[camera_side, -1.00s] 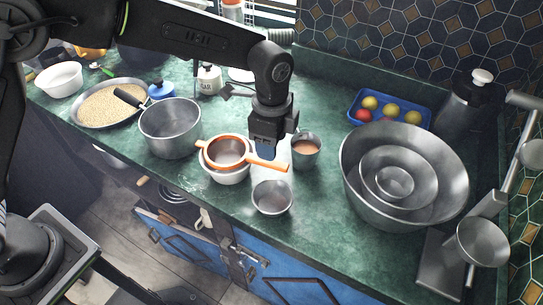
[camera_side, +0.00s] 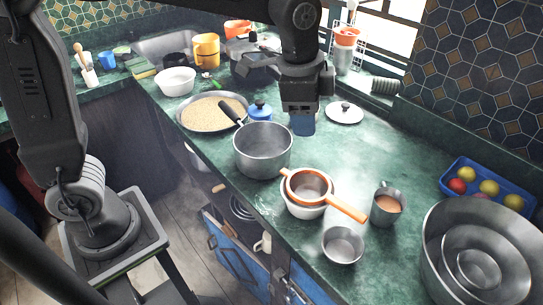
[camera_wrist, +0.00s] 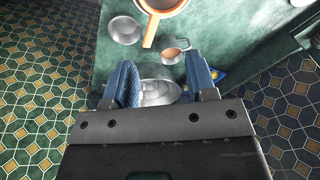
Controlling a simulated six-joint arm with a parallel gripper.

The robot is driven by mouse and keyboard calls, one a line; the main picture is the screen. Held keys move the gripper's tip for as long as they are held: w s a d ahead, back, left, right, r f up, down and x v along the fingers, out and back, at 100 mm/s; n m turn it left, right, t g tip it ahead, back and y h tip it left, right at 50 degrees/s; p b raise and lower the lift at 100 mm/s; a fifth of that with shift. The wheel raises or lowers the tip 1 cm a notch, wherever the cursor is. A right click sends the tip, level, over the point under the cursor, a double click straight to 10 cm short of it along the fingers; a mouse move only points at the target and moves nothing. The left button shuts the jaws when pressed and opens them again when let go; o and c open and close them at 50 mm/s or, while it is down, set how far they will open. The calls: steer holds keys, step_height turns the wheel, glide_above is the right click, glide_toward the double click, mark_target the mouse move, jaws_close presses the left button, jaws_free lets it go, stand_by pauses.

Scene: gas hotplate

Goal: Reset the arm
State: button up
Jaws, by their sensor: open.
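My gripper (camera_side: 301,122) hangs pointing down over the green counter, behind and right of a steel saucepan (camera_side: 262,150) in the side view. In the wrist view, the two blue fingers of my gripper (camera_wrist: 165,78) are apart with nothing held between them. Nested steel bowls (camera_wrist: 158,90) show beyond the gap, partly hidden by the fingers. No object touches the fingers as far as I can see.
Orange strainer on a white bowl (camera_side: 310,187), small steel bowl (camera_side: 343,245) and steel jug (camera_side: 387,205) stand near the counter's front. Large nested bowls (camera_side: 435,235) and a blue fruit tray (camera_side: 450,188) are at right. A grain-filled pan (camera_side: 205,114) is at left.

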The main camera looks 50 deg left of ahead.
steer(key=s+a+n+t, duration=0.3)
steer(key=s+a+n, duration=0.7)
steer(key=s, duration=0.6)
steer(key=shift+s+a+f+t+y, duration=0.15)
steer(key=shift+s+a+t+y, duration=0.15)
steer(key=shift+a, duration=0.7)
